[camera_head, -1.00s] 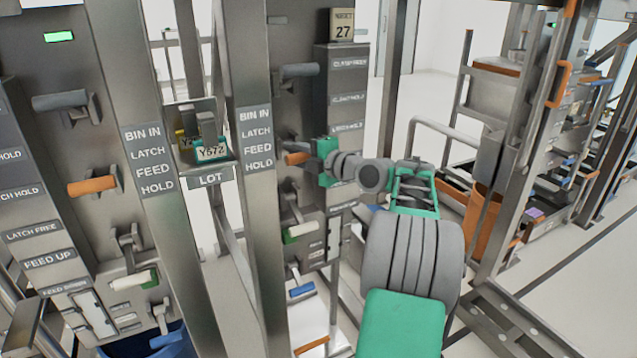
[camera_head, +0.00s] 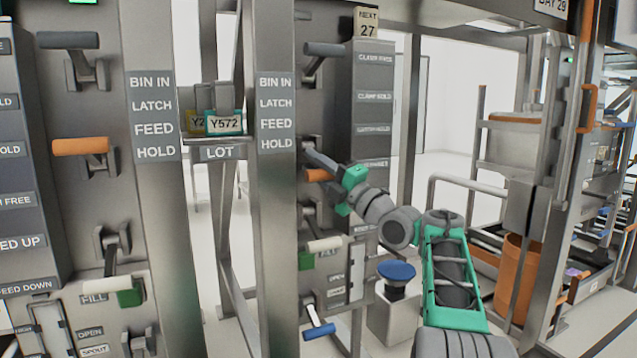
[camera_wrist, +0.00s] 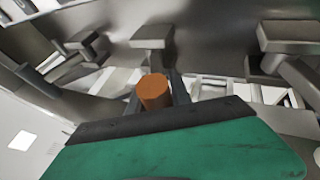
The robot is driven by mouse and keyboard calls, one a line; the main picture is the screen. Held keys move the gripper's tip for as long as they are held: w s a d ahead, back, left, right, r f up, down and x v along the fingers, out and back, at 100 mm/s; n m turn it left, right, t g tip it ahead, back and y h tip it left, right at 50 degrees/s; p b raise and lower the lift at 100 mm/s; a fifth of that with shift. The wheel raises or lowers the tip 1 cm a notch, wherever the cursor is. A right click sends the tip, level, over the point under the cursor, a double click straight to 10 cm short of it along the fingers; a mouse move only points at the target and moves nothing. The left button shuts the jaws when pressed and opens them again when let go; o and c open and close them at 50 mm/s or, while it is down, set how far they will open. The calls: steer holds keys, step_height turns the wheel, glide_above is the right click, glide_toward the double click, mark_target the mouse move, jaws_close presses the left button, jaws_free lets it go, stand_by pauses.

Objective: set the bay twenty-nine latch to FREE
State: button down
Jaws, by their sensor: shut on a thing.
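My gripper (camera_head: 328,174) is at the middle panel and is shut on the orange lever handle (camera_head: 316,175). In the wrist view the orange handle's round end (camera_wrist: 153,91) shows between the dark fingers (camera_wrist: 153,103). The gripper's green body covers part of the lever, so its exact angle is hard to tell. The post (camera_head: 275,120) beside this panel reads BIN IN, LATCH, FEED, HOLD. A plate (camera_head: 367,24) reading 27 is at the panel's top. A sign (camera_head: 552,6) reading BAY 29 is at the upper right.
A grey lever (camera_head: 325,49) is above the gripped one; a white handle (camera_head: 325,244) and a blue handle (camera_head: 319,331) are below. A blue knob (camera_head: 397,271) on a pedestal stands near my arm. Another panel with an orange handle (camera_head: 80,146) is at the left.

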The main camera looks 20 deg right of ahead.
mark_target(333, 178)
stand_by(0.3)
steer(key=c, duration=1.2)
jaws_free()
steer(key=shift+o, duration=0.2)
steer(key=v, duration=0.7)
steer(key=shift+s+d+f, duration=0.1)
steer(key=shift+s+f, duration=0.1)
steer(key=shift+s, duration=0.1)
